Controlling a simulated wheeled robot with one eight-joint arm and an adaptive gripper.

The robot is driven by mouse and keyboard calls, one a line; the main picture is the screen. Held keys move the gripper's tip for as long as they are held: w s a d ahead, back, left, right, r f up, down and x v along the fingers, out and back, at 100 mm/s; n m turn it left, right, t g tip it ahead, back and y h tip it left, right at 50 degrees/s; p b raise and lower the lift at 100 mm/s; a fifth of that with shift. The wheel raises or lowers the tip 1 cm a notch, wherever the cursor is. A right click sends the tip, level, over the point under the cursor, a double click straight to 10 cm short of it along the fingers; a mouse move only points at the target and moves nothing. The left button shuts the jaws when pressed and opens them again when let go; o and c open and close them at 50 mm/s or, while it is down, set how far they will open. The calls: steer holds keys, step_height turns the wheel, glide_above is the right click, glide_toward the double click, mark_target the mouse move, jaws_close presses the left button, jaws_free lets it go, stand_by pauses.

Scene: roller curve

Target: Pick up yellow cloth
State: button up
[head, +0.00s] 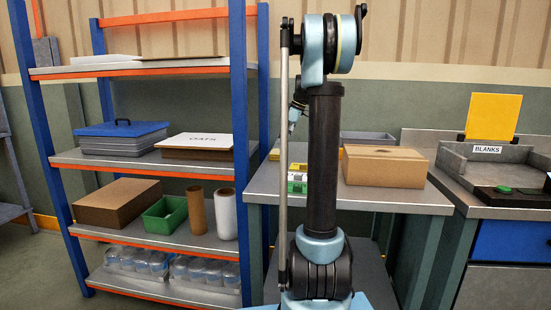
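I cannot make out a thing that is clearly a yellow cloth. A flat yellow square (494,116) stands upright at the right, behind the tray marked BLANKS. It looks stiff, and I cannot tell if it is cloth. Small yellow and green items (297,177) sit on the middle table, partly hidden by my arm. My arm rises through the centre of the view. A small black and light-blue part shows behind its pole, but I can make out no gripper fingers.
A blue-and-orange shelf rack (240,90) at the left holds boxes, a green bin (165,214), rolls and bottles. A cardboard box (385,167) and a grey bin stand on the middle table (400,201). The BLANKS tray (487,150) is on the right bench.

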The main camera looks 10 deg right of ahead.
mark_target(278, 151)
steer(key=shift+x, duration=2.6)
steer(key=shift+w, duration=0.15)
steer(key=c, duration=0.9)
